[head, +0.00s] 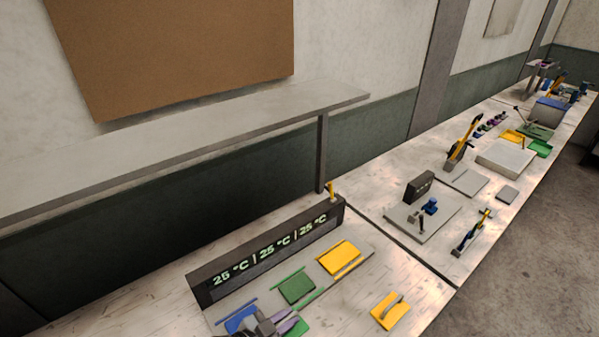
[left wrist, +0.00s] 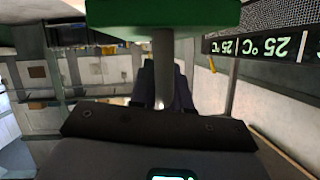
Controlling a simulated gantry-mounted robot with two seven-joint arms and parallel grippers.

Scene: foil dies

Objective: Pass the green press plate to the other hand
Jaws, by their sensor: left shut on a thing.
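My left gripper is shut on that handle. In the head view my left gripper (head: 281,326) is at the bottom edge, partly cut off. A bit of green plate (head: 298,328) shows just right of it. My right gripper is in neither view.
A dark temperature display (head: 270,255) stands behind a green pad (head: 297,288), a yellow pad (head: 339,258) and a blue pad (head: 240,319). A yellow plate with a handle (head: 391,311) lies near the table's front edge. Further benches with tools run toward the back right.

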